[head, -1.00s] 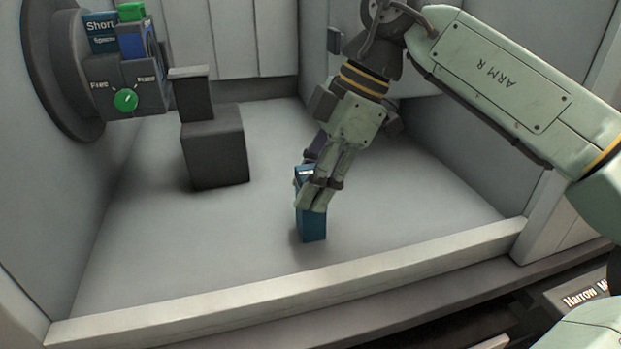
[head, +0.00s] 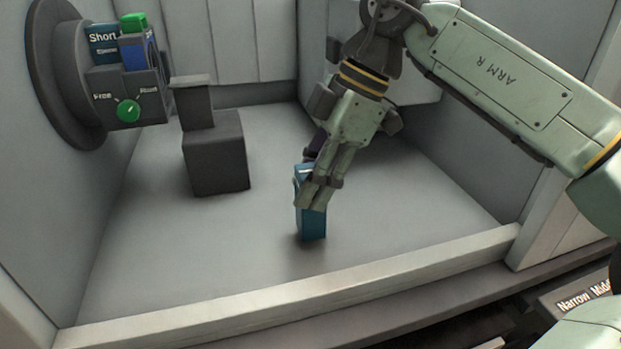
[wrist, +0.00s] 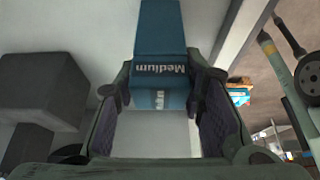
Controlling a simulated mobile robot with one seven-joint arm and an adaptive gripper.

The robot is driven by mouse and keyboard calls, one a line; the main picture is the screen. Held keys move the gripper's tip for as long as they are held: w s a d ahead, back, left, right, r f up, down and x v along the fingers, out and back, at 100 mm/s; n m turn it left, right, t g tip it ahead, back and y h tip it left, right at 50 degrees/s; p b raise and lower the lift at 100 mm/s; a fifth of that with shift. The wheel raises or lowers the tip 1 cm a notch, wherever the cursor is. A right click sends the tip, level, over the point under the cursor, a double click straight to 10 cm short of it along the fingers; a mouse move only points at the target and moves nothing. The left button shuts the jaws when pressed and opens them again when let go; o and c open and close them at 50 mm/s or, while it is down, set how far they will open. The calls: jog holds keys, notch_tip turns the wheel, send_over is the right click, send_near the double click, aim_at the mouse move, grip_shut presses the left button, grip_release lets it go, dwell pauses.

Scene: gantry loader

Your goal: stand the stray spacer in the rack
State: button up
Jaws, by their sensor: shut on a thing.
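A blue block marked "Medium" (head: 313,226), which I take for the spacer, stands roughly upright over the floor of the grey bay. My gripper (head: 310,200) is shut on its upper part, one finger on each side. A soft shadow lies below the block, so it seems just clear of the floor. In the wrist view the block (wrist: 160,45) is between my fingertips (wrist: 162,88) with its "Medium" label facing the camera. A dark edge marked "Narrow Midd…" (head: 583,297) shows at the lower right, partly cut off; I cannot tell if it is the rack.
A dark stepped block (head: 216,160) stands left of my gripper. A round chuck (head: 65,75) on the left wall carries a blue "Short" piece (head: 104,42) and a green knob (head: 128,110). A pale sill (head: 300,287) runs along the bay's front. The floor between is clear.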

jog(key=shift+r+p, duration=2.1)
jog(key=shift+r, duration=0.4)
